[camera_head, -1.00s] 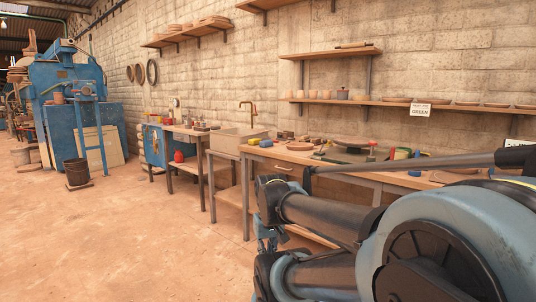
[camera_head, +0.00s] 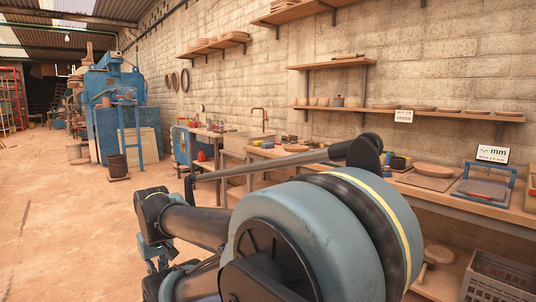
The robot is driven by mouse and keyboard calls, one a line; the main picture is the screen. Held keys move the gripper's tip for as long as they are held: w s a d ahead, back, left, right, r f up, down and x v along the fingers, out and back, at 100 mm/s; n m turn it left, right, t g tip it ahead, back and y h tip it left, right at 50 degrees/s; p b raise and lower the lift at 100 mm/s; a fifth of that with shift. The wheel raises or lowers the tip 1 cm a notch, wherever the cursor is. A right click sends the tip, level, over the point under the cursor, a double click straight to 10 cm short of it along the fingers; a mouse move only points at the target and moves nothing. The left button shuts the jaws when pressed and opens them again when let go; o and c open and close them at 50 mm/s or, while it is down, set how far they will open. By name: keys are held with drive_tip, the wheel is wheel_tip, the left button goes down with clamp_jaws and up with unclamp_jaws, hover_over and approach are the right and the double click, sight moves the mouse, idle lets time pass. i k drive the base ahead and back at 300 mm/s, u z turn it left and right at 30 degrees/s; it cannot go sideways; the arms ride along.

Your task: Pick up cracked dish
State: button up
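Several brown clay dishes are in view, and I cannot make out a crack in any. One dish (camera_head: 435,169) lies on a board on the workbench (camera_head: 462,202) at the right. Another round dish (camera_head: 297,148) lies farther back on the bench. More flat dishes (camera_head: 450,110) stand on the wall shelf, and a round piece (camera_head: 438,253) is on the lower shelf. My arm fills the lower middle. What seems to be part of my gripper (camera_head: 156,256) shows at its far end, over the floor and apart from the dishes; its fingers are hidden or unclear.
A sign reading GREEN (camera_head: 404,116) hangs on the shelf edge. A blue-framed device (camera_head: 486,185) and a sign with "mm" (camera_head: 491,154) are at the right. A grey crate (camera_head: 497,278) sits low right. A blue machine (camera_head: 122,120) stands far left. The left floor is clear.

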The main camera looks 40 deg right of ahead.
sight(290, 149)
drive_tip(key=z, duration=0.1)
drive_tip(key=i, duration=1.4)
drive_tip(key=z, duration=0.8)
drive_tip(key=i, duration=1.05)
drive_tip(key=z, duration=1.3)
drive_tip(key=i, duration=0.95)
drive_tip(key=z, duration=0.7)
